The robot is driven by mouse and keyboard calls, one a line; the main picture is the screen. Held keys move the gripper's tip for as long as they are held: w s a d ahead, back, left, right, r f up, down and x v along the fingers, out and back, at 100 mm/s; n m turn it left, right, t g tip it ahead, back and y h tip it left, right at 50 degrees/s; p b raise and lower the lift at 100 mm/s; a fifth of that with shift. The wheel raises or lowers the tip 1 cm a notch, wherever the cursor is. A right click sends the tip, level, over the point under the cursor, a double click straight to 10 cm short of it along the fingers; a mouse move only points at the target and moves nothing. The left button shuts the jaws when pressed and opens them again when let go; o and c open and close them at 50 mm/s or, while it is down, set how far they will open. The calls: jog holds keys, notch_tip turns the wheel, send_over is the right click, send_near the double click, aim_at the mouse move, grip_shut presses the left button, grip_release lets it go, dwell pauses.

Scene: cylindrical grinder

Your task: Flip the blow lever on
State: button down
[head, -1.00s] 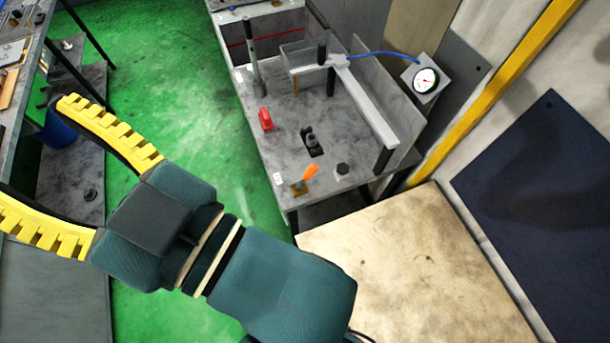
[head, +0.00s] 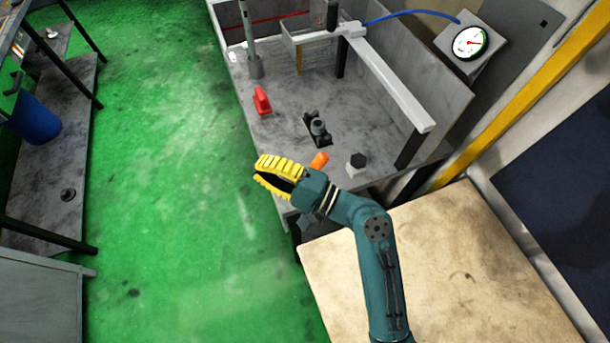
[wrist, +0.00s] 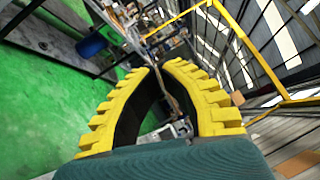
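A small lever with an orange handle (head: 319,160) stands at the front edge of the grey machine table in the head view. It is the only lever-like handle I make out there, and no label can be read. Its base is hidden behind my gripper and wrist. My gripper (head: 258,170) is just left of and in front of the lever, over the table's front left edge. Its yellow ribbed fingers are drawn close together with a narrow gap at the tips and nothing between them. The wrist view also shows the fingers (wrist: 158,68); the lever cannot be made out there.
A red block (head: 262,101), a black fixture (head: 318,129) and a dark-topped knob (head: 356,164) stand on the grey table (head: 290,105). A white rail (head: 390,82) and a dial gauge (head: 470,43) are behind. Green floor (head: 170,170) lies open at the left.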

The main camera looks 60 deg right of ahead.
jog(key=s+d+f+m+g+h+b, duration=0.1)
jog(key=s+d+f+m+h+b, duration=0.3)
jog(key=s+d+f, duration=0.3)
jog(key=s+d+f+m+g+h+b, duration=0.1)
jog(key=s+d+f+m+h+b, duration=0.4)
jog(key=s+f, duration=0.7)
notch_tip(320, 180, down, 3)
jog(key=d+h+b, duration=0.1)
jog(key=d+h, duration=0.1)
jog(key=d, duration=0.1)
jog(key=shift+m+g+b, duration=0.3)
jog(key=shift+g+b, duration=0.05)
jog(key=shift+g, duration=0.05)
jog(key=x, duration=1)
jog(key=shift+w+a, duration=0.1)
jog(key=shift+w, duration=0.05)
jog(key=shift+w+a+r+p, duration=0.5)
jog(key=shift+w+a+r, duration=0.3)
jog(key=shift+a, duration=0.15)
jog(key=shift+w+a+r, duration=0.2)
jog(key=shift+a, duration=0.15)
